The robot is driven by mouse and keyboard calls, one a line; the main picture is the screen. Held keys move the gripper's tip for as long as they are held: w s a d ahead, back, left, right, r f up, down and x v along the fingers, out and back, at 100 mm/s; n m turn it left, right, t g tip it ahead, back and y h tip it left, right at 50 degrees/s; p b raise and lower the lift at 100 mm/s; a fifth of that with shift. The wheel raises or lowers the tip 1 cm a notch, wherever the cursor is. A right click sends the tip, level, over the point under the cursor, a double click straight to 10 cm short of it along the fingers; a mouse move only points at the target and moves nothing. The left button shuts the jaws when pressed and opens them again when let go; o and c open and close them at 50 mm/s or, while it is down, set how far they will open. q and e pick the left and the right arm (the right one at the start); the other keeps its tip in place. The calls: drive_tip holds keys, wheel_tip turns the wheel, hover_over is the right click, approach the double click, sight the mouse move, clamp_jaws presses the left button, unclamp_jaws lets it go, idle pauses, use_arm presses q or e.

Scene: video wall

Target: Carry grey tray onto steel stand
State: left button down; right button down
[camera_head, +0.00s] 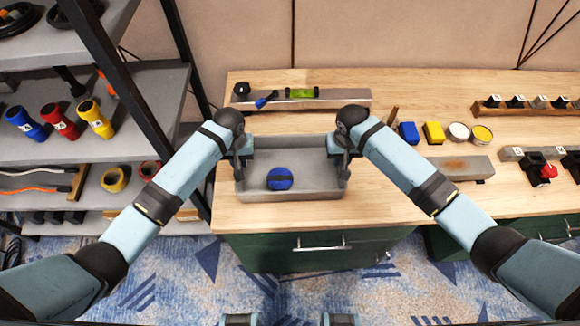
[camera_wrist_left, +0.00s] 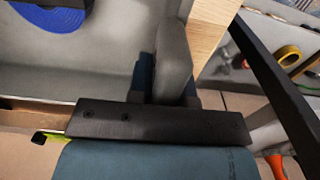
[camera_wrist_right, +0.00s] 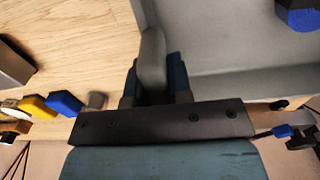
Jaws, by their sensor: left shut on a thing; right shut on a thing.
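The grey tray (camera_head: 312,188) is at the front left part of the wooden workbench in the head view, with a blue round object (camera_head: 280,178) with a dark band inside it. My left gripper (camera_head: 240,160) is shut on the tray's left wall, which also shows between its fingers in the left wrist view (camera_wrist_left: 172,60). My right gripper (camera_head: 345,158) is shut on the right wall, seen in the right wrist view (camera_wrist_right: 152,65). Whether the tray touches the bench or hangs just above it, I cannot tell. I cannot pick out a steel stand with certainty.
A grey slab (camera_head: 300,101) with a green level (camera_head: 302,93) lies behind the tray. Blue and yellow blocks (camera_head: 433,132), tins (camera_head: 481,134) and a grey block (camera_head: 465,167) are to the right. A shelf rack (camera_head: 150,90) with tools stands close at left.

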use_arm(q)
drive_tip(key=shift+r, duration=0.15)
use_arm(e)
drive_tip(key=shift+r, duration=0.15)
